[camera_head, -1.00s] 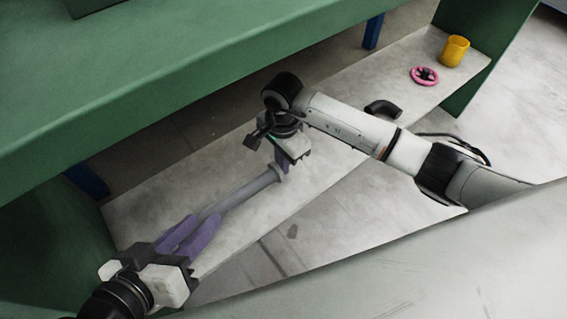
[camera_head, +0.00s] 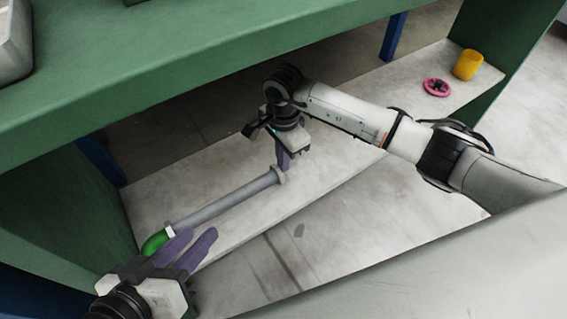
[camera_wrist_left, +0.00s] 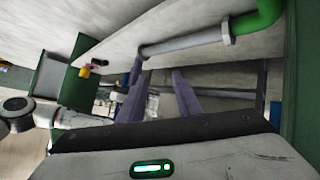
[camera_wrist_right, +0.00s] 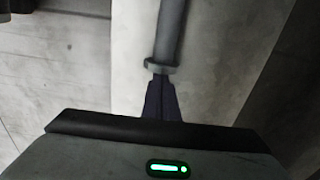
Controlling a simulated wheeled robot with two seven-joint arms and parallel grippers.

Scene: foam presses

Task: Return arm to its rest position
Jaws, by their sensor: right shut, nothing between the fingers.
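A grey pipe (camera_head: 225,204) lies along the pale lower shelf, with a flange at its right end and a green elbow (camera_head: 155,243) at its left end. My left gripper (camera_head: 203,238) is open and empty, its purple fingers apart beside the elbow end. In the left wrist view the pipe (camera_wrist_left: 185,43) and green elbow (camera_wrist_left: 262,15) show beyond the spread fingers (camera_wrist_left: 160,75). My right gripper (camera_head: 283,167) is shut with nothing in it, at the flanged end. In the right wrist view its closed fingers (camera_wrist_right: 160,85) are by the flange (camera_wrist_right: 160,66); contact is unclear.
The pale shelf (camera_head: 330,165) runs under a green bench top (camera_head: 200,70). A yellow cup (camera_head: 467,65) and a pink wheel (camera_head: 436,87) stand at its far right end. A blue post (camera_head: 393,37) and green side panels bound the space. Open floor lies in front.

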